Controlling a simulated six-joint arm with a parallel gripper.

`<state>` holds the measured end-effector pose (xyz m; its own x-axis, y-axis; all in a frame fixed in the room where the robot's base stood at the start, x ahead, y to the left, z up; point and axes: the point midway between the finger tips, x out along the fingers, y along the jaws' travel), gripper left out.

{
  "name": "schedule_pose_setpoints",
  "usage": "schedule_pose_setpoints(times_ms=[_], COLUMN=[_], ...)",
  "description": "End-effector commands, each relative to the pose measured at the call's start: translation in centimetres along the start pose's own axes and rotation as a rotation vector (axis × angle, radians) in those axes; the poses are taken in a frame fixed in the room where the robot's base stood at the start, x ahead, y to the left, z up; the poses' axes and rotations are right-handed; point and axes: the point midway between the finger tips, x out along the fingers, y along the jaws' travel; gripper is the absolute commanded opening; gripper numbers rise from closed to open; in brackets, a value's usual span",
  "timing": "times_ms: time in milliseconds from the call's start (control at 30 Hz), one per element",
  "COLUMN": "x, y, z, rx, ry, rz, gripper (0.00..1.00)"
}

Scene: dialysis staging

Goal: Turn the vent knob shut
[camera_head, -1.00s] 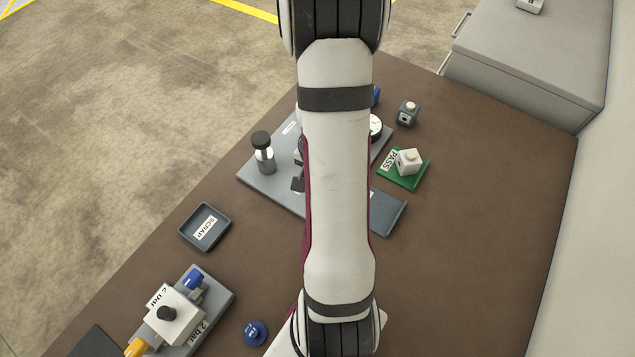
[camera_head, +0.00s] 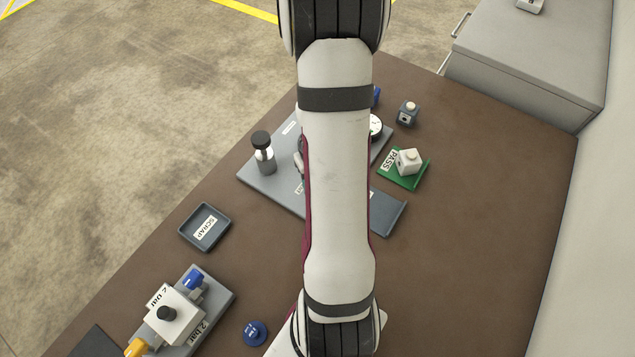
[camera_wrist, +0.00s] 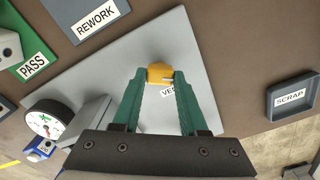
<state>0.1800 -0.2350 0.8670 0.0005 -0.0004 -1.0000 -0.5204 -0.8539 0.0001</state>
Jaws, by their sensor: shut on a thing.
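The yellow vent knob (camera_wrist: 159,68) is on the grey plate (camera_wrist: 120,62) in the wrist view, beside a partly hidden label that starts "VE". My gripper (camera_wrist: 160,76) has its two green fingers on either side of the knob and is shut on it. The knob's turn angle is hard to read between the fingers. In the head view my arm hides the knob and gripper; the plate (camera_head: 262,187) shows to the left of the arm.
A gauge (camera_wrist: 43,122) with a blue knob (camera_wrist: 42,148) stands beside the gripper. A black-capped cylinder (camera_head: 263,155) stands on the plate. Around it are the SCRAP tray (camera_head: 186,238), the green PASS tray (camera_head: 417,180) holding a white block (camera_head: 408,162), and the REWORK tray (camera_wrist: 62,12).

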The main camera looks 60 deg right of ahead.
Motion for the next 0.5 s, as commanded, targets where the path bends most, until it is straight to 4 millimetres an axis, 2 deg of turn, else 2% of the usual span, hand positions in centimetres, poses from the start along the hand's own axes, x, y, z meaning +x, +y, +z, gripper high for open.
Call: schedule_pose_setpoints(times_ms=[500], x=[0.00], y=[-0.03], z=[0.14], rx=[-0.410], ry=[-0.003], rz=[-0.002], gripper=[0.00])
